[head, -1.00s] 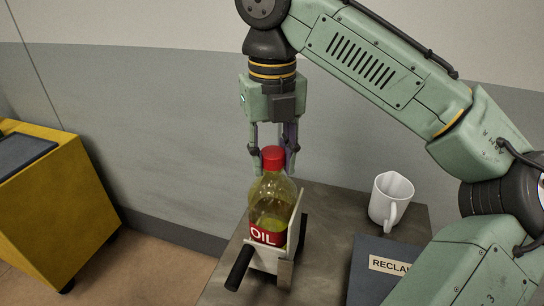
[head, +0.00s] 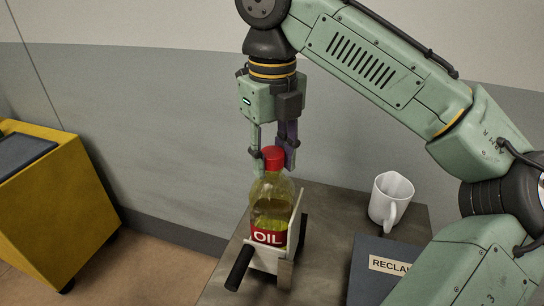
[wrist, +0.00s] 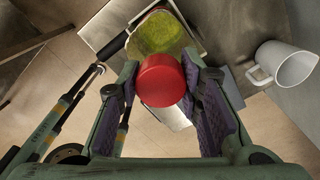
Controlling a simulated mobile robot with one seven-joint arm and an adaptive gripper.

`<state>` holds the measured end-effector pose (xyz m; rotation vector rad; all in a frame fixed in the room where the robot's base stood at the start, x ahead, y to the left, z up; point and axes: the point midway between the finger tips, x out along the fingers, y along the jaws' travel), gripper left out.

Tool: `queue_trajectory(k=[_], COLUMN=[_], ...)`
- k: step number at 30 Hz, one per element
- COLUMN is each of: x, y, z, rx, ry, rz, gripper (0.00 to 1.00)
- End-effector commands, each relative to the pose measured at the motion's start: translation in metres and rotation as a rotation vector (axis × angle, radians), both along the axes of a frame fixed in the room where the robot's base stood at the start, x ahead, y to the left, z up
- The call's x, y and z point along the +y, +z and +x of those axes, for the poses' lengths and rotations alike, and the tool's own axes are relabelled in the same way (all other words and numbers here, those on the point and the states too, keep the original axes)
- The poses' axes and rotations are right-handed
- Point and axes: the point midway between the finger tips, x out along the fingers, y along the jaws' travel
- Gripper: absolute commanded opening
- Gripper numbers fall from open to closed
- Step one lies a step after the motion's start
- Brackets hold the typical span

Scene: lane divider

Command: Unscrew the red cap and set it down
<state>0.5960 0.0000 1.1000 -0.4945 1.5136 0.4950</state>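The red cap (head: 273,158) sits at the top of a clear oil bottle (head: 271,205) of yellow-green liquid with a red OIL label. The bottle stands upright in a grey metal holder (head: 300,225). My gripper (wrist: 160,82) points down from above, its two purple-padded fingers shut on the sides of the cap. In the wrist view the cap (wrist: 161,80) fills the space between the fingertips, with the bottle (wrist: 158,33) beyond it. The cap hides the bottle's neck there, so I cannot tell how far it is turned.
The holder has a black handle (head: 240,268) at front left. A white mug (head: 391,200) stands on the table (head: 335,205) to the right, behind a dark box (head: 365,270) with a partly hidden RECLA label. A yellow cabinet (head: 60,215) stands apart at left.

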Motion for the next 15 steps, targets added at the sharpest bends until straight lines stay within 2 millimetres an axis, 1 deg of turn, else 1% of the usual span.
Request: queue_trajectory(k=[1, 4, 11, 13, 15], x=[0.0, 0.0, 0.0, 0.0, 0.0], y=[0.0003, 0.0003, 0.0, 0.0, 0.0], z=[0.0, 0.0, 0.0, 0.0, 0.0], rx=[0.0, 0.0, 0.0, 0.0, 0.0], ry=[0.0, -0.001, -0.002, -0.025, -0.084], rz=[0.0, 0.0, 0.0, 0.0, 0.0], gripper=[0.36, 0.43, 0.43, 0.43, 0.43])
